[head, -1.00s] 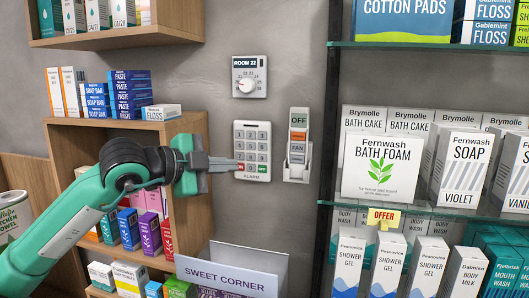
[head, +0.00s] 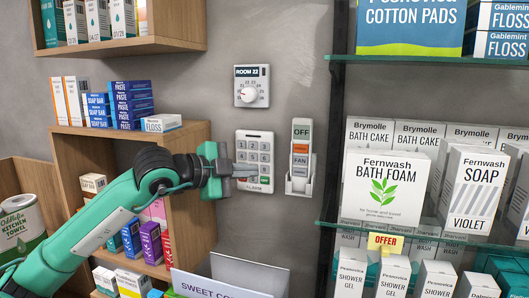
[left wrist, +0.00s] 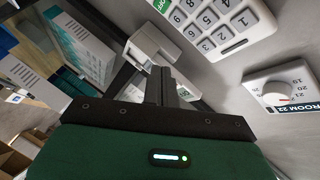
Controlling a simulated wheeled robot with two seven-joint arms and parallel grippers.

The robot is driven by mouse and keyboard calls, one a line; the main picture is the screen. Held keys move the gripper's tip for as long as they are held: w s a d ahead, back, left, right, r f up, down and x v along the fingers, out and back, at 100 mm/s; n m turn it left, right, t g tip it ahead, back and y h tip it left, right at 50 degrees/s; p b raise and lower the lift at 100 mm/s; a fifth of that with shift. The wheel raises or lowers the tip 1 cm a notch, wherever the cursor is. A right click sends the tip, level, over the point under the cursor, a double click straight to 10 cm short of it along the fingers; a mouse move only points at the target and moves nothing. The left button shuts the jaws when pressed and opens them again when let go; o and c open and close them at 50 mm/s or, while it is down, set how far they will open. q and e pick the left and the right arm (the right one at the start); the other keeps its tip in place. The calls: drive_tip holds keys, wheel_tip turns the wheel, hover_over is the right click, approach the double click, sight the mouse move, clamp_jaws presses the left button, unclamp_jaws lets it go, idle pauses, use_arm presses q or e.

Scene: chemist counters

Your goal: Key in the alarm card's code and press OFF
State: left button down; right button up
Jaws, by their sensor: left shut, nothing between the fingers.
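The white alarm keypad (head: 256,141) with grey number keys hangs on the grey wall, "ALARM" printed at its bottom. It also shows at the top of the left wrist view (left wrist: 235,45), turned on its side. My left gripper (head: 256,172) is shut and empty. In the head view its fingertips overlap the lower left keys and hide part of the bottom rows. In the left wrist view the fingertips (left wrist: 162,72) appear to one side of the keypad. I cannot tell whether they touch it. No alarm card can be made out. My right gripper is not in view.
A thermostat (head: 252,86) marked "ROOM 22" is above the keypad. A remote (head: 301,135) with OFF and FAN sits in a wall holder to its right. Wooden shelves (head: 190,135) stand left, glass shelves (head: 430,235) right. A "SWEET CORNER" sign (head: 225,285) is below.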

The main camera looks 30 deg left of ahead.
sight(265, 158)
use_arm(q)
drive_tip(key=shift+w+a+p, duration=0.25)
drive_tip(key=shift+w+p, duration=0.25)
drive_tip(key=shift+w, duration=0.45)
drive_tip(key=shift+w+a+p, duration=0.2)
drive_tip(key=shift+w+p, duration=0.3)
drive_tip(key=shift+w, duration=0.45)
drive_tip(key=shift+w+a+p, duration=0.25)
drive_tip(key=shift+w+p, duration=0.25)
drive_tip(key=shift+w, duration=0.45)
drive_tip(key=shift+w, duration=0.1)
drive_tip(key=shift+w+a, duration=0.1)
drive_tip(key=shift+w, duration=0.25)
